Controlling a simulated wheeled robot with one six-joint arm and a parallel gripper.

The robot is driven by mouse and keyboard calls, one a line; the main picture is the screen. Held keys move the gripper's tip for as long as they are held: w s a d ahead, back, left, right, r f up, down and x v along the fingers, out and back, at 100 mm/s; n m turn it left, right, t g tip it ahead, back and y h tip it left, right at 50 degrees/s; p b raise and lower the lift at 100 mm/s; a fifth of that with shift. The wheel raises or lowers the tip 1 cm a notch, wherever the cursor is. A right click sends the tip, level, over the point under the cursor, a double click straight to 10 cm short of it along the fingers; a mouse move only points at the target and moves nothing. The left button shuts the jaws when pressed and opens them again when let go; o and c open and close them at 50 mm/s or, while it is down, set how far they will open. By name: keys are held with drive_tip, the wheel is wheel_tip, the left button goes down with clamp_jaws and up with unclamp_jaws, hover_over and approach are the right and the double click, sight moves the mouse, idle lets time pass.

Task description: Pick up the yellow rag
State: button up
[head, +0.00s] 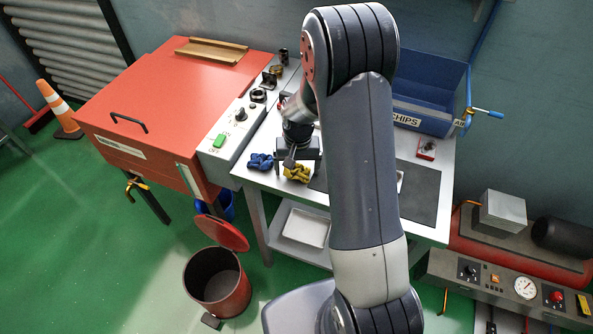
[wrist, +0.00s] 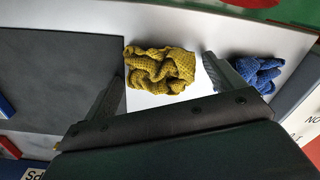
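The yellow rag (head: 297,173) lies crumpled on the white table top, close to its front edge. In the wrist view the yellow rag (wrist: 160,69) sits ahead of my gripper, roughly between the lines of its two fingers. My gripper (wrist: 165,80) is open, with one dark finger on each side and nothing held. In the head view my gripper (head: 290,160) is just above and beside the rag, partly hidden by my own arm. I cannot tell its exact height above the table.
A crumpled blue rag (wrist: 257,75) lies close beyond the right finger; the head view shows it too (head: 261,162). A dark mat (wrist: 60,80) covers the table to the left in the wrist view. A blue chips bin (head: 430,105) stands at the back. A red machine (head: 170,95) adjoins the table.

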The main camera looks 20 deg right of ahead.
sight(297, 168)
drive_tip(key=c, duration=0.8)
wheel_tip(297, 168, up, 10)
drive_tip(key=shift+b, duration=0.75)
drive_tip(key=o, duration=0.3)
drive_tip(key=shift+c, duration=1.3)
drive_tip(key=shift+s, duration=0.15)
